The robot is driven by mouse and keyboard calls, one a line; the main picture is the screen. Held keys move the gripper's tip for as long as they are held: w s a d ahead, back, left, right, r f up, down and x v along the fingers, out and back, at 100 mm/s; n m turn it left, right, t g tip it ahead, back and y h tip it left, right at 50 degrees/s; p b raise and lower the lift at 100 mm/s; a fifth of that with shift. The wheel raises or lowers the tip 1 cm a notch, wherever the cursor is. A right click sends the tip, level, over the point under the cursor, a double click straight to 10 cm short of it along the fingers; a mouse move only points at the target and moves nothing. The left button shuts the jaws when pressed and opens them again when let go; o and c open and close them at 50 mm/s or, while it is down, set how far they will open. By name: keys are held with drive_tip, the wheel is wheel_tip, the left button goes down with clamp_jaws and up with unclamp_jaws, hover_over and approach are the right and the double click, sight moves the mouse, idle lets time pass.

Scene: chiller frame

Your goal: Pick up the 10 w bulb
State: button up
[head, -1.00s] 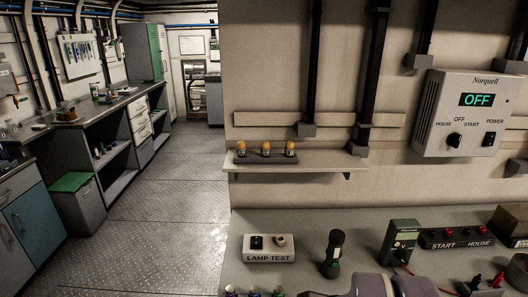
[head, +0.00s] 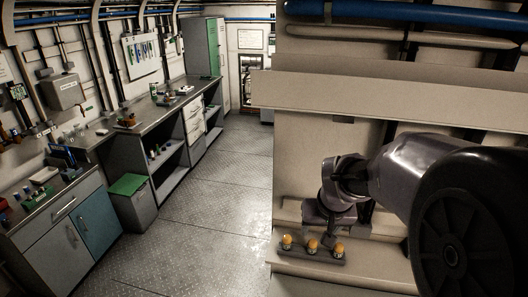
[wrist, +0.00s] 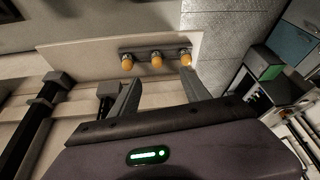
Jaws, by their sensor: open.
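Three amber bulbs stand in a row in a dark holder (head: 312,255) on a wall shelf (head: 350,278): a left bulb (head: 287,241), a middle bulb (head: 312,246) and a right bulb (head: 339,249). Their labels are too small to read, so I cannot tell which is 10 W. In the wrist view the same row shows as three bulbs (wrist: 127,62), (wrist: 157,60), (wrist: 186,59). My gripper (wrist: 162,76) is open and empty, its two fingers pointing towards the row, apart from the holder. In the head view my wrist is just above and behind the bulbs; the fingers are largely hidden.
A pale overhead ledge (head: 390,97) crosses above my arm. Dark vertical wall conduits (wrist: 40,115) stand near the shelf. Open floor (head: 200,190) lies to the left, with a green-lidded bin (head: 131,200) and workbenches beyond.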

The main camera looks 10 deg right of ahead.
sight(314, 242)
drive_tip(key=x, duration=1.2)
drive_tip(key=shift+w+d, duration=0.35)
drive_tip(key=shift+w, duration=0.05)
drive_tip(key=x, duration=0.4)
drive_tip(key=shift+w+d+f+p, duration=0.2)
drive_tip(key=shift+d+f+p, duration=0.15)
drive_tip(key=shift+p, duration=0.05)
drive_tip(key=shift+w+f, duration=0.25)
drive_tip(key=shift+s+r, duration=0.1)
drive_tip(key=shift+s, duration=0.05)
drive_tip(key=shift+c, duration=0.2)
drive_tip(key=shift+s, duration=0.1)
drive_tip(key=c, duration=0.4)
clamp_jaws()
drive_tip(key=shift+r, duration=0.1)
